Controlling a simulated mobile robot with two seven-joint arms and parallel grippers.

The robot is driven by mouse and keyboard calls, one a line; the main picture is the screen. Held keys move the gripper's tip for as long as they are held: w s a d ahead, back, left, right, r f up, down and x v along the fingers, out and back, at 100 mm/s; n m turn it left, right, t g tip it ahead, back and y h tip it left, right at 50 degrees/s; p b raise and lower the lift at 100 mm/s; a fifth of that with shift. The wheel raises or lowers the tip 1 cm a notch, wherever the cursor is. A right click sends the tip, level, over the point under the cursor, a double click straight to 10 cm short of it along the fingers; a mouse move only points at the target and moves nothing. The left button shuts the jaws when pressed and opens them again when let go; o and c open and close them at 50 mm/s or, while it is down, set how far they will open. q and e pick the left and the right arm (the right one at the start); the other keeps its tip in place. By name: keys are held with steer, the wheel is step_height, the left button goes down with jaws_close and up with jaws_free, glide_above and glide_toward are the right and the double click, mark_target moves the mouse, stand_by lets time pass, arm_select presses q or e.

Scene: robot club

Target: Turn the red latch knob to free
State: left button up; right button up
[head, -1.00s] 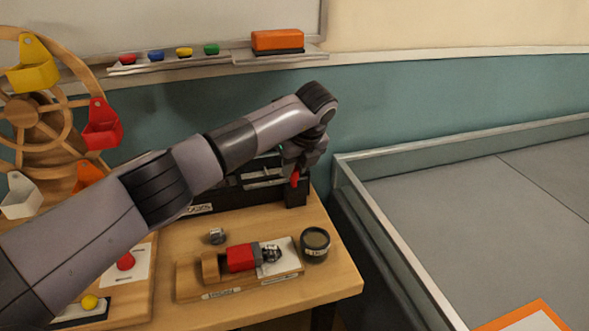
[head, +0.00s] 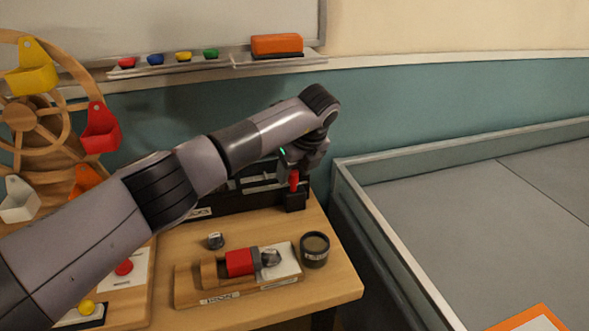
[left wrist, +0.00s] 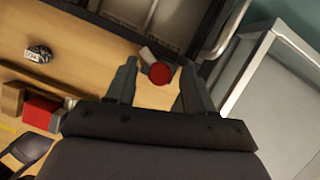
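The red latch knob (head: 294,180) stands at the right front corner of a dark case (head: 236,201) at the back of the wooden table. In the left wrist view the round red knob end (left wrist: 160,74) shows between my two fingers, with a small gap on each side. My left gripper (left wrist: 158,80) is open, and I see no clear contact with the knob. In the head view my left gripper (head: 298,164) hangs just above the knob; its fingers are hard to make out. My forearm hides part of the case. My right gripper is out of view.
On the table are a wooden fixture with a red block (head: 240,262), a dark round tin (head: 315,249) and a small metal piece (head: 215,241). A wheel with colored buckets (head: 27,112) stands at left. A walled grey arena (head: 480,220) lies at right.

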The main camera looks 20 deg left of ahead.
arm_select(q)
steer(key=v, duration=0.7)
stand_by(0.4)
